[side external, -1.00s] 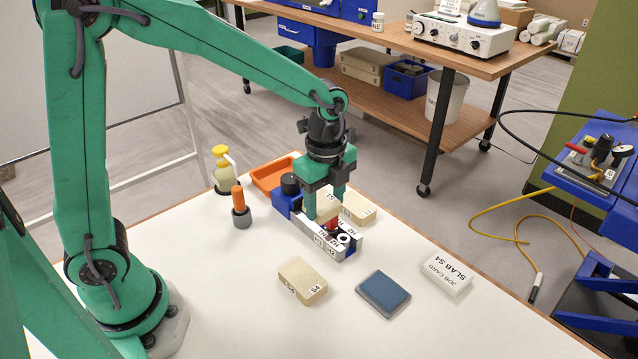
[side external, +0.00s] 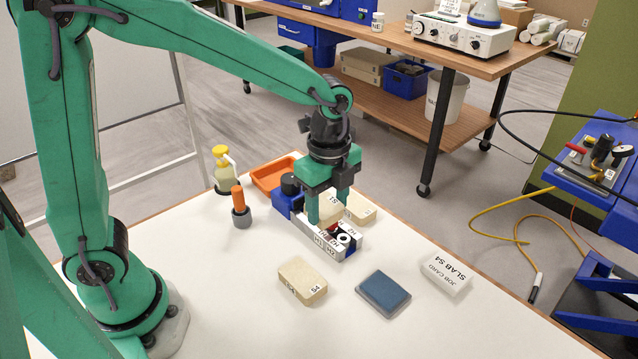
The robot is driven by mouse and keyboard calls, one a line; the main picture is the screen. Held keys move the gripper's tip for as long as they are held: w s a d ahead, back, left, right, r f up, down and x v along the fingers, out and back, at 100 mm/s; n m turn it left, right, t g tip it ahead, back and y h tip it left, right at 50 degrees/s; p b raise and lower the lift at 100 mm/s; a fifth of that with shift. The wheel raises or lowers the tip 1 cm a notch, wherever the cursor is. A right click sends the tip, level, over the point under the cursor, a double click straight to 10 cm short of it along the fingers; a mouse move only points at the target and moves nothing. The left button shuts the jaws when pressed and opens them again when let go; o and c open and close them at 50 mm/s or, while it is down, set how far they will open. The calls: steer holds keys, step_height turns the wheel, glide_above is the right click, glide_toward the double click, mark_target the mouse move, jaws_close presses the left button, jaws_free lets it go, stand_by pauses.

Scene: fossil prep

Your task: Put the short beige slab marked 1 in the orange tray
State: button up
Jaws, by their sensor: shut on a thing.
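My gripper (side external: 328,208) is shut on a short beige slab (side external: 329,211), with a fingertip on either side of it. A small label on the slab is mostly blurred and seems to read S1. The slab is over or in the blue and silver fixture (side external: 316,237); its lower edge is hidden, so I cannot tell if it touches. The orange tray (side external: 264,181) lies behind and left of the gripper, at the table's far edge. The visible part of its inside looks empty.
Another beige slab (side external: 361,209) lies just right of the gripper. A yellow-topped bottle (side external: 223,172) and an orange-handled tool (side external: 240,207) stand near the tray.

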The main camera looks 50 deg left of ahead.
step_height(320, 180, up, 5)
steer(key=shift+w+a+r, duration=0.1)
steer(key=shift+w+a, duration=0.05)
steer(key=w+a+m, duration=0.3)
steer(key=w+a, duration=0.5)
steer(key=a, duration=0.6)
steer(key=m+g, duration=0.1)
steer(key=m, duration=0.1)
glide_above(280, 169)
steer(key=s+d, duration=0.3)
steer(key=d, duration=0.1)
steer(key=shift+d+f, duration=0.15)
steer(key=shift+f, duration=4.55)
steer(key=shift+d+f, duration=0.15)
steer(key=shift+f, duration=4.55)
steer(key=o, duration=1.4)
steer(key=shift+f, duration=0.1)
